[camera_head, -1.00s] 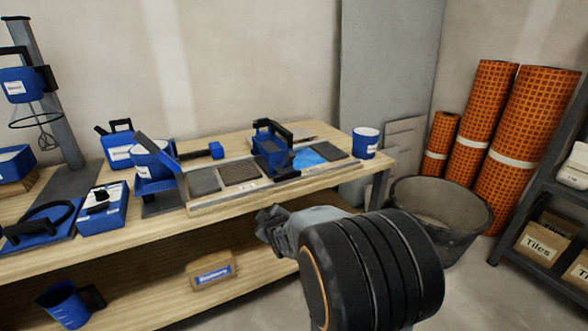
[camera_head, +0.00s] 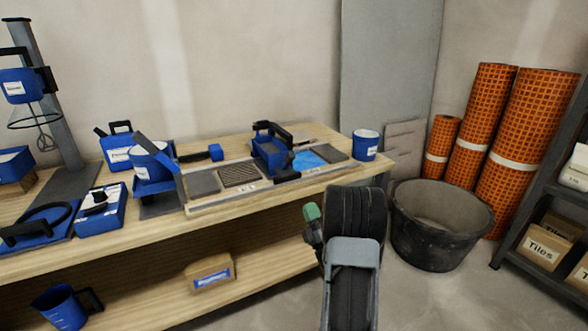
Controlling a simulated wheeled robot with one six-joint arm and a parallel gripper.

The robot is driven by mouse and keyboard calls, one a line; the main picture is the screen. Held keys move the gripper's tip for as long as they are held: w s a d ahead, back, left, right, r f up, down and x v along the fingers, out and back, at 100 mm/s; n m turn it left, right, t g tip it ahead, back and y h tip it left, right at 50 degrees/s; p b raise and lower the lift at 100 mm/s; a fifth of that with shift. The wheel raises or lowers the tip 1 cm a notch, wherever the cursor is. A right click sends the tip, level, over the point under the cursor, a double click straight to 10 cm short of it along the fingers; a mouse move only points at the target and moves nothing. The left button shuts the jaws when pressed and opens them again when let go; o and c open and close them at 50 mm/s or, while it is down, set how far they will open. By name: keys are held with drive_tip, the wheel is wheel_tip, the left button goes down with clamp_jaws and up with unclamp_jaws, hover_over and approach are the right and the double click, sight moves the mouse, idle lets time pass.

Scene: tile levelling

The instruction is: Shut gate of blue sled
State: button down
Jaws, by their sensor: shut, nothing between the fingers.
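The blue sled (camera_head: 270,152) with a black handle on top sits on the tile board (camera_head: 205,205), towards the right part of the bench. A dark bar runs along its front lower edge; I cannot make out the gate or its position at this size. My gripper (camera_head: 312,213) is in front of the bench's front edge, below and to the right of the sled and apart from it. Only a small green-tipped end of it shows beside my dark arm. It is shut and empty.
The workbench (camera_head: 120,240) also holds a blue bucket (camera_head: 365,145) at its right end and blue tools at left. A box (camera_head: 209,272) stands on the lower shelf. A black tub (camera_head: 440,222) stands on the floor at right, near orange rolls (camera_head: 468,130).

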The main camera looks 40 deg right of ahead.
sight(291, 160)
drive_tip(key=b+x, duration=0.2)
drive_tip(key=x, duration=1.2)
drive_tip(key=shift+r, duration=0.15)
